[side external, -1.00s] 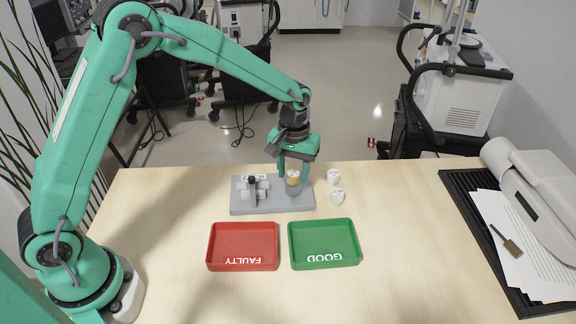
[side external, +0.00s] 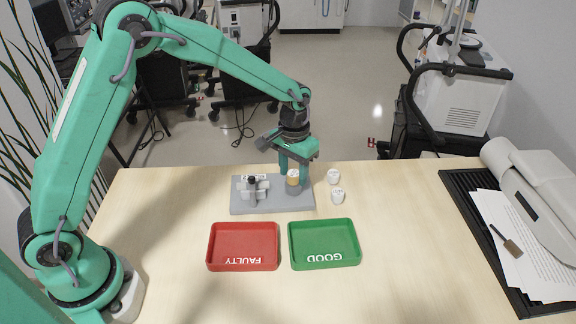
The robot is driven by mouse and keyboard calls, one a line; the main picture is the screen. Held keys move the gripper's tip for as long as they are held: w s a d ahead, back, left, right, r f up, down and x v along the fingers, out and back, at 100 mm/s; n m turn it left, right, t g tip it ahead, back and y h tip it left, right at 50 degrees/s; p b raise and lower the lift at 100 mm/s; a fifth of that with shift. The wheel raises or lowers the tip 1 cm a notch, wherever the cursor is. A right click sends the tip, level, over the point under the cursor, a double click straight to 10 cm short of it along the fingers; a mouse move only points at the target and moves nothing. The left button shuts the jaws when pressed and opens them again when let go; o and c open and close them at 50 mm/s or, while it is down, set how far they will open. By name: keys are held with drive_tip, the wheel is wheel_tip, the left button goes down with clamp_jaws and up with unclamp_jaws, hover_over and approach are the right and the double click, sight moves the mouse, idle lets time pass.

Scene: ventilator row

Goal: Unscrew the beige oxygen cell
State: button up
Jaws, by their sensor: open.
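The beige oxygen cell (side external: 293,178) stands upright in a grey round socket on the right part of a grey fixture plate (side external: 240,208). It has a pale top. My gripper (side external: 292,172) points down over the cell, with its teal fingers around the cell's upper part. The gripper is open. I cannot tell whether a finger touches the cell.
A black-topped post with a white bracket (side external: 252,190) stands on the plate's left part. Two white cells (side external: 333,177) (side external: 338,195) stand right of the plate. A red FAULTY tray (side external: 213,247) and green GOOD tray (side external: 355,245) lie in front. The table's right middle is clear.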

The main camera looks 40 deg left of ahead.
drive_tip(key=c, duration=0.8)
drive_tip(key=n, duration=0.4)
drive_tip(key=shift+n, duration=1)
drive_tip(key=n, duration=0.2)
drive_tip(key=shift+n, duration=2)
drive_tip(key=shift+n, duration=0.3)
